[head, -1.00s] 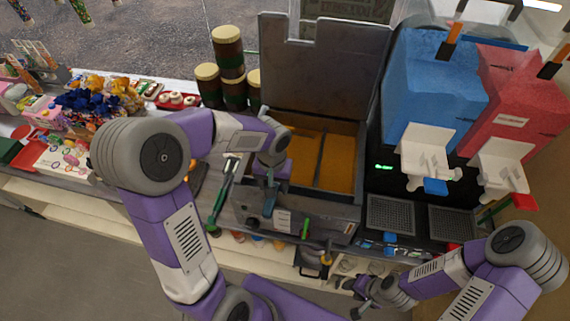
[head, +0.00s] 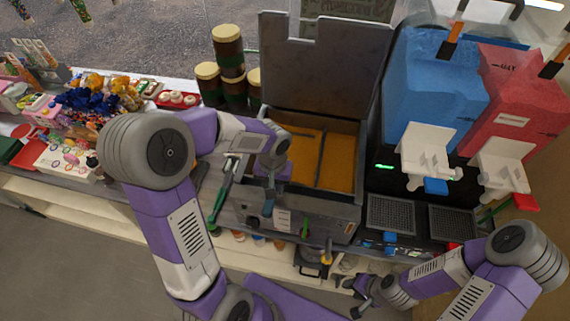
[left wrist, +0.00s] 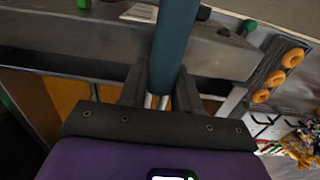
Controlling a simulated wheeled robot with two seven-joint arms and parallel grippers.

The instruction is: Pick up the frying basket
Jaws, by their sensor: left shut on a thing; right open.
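The fryer (head: 340,211) stands in the middle of the counter with its lid up and amber oil in its two compartments. My left gripper (head: 271,182) is over the fryer's left front part. It is shut on the blue-teal handle of the frying basket (head: 268,205). In the left wrist view this handle (left wrist: 174,45) runs between the two fingers (left wrist: 160,95). The basket's body is hidden by my arm and gripper. My right gripper (head: 362,302) is open and empty, low in front of the counter, away from the basket.
A green-handled tool (head: 222,192) lies left of the fryer. Stacked brown jars (head: 229,55) stand behind it. Blue (head: 430,90) and red (head: 515,110) slush machines stand right. Ring-shaped doughnuts (left wrist: 277,78) lie near the fryer.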

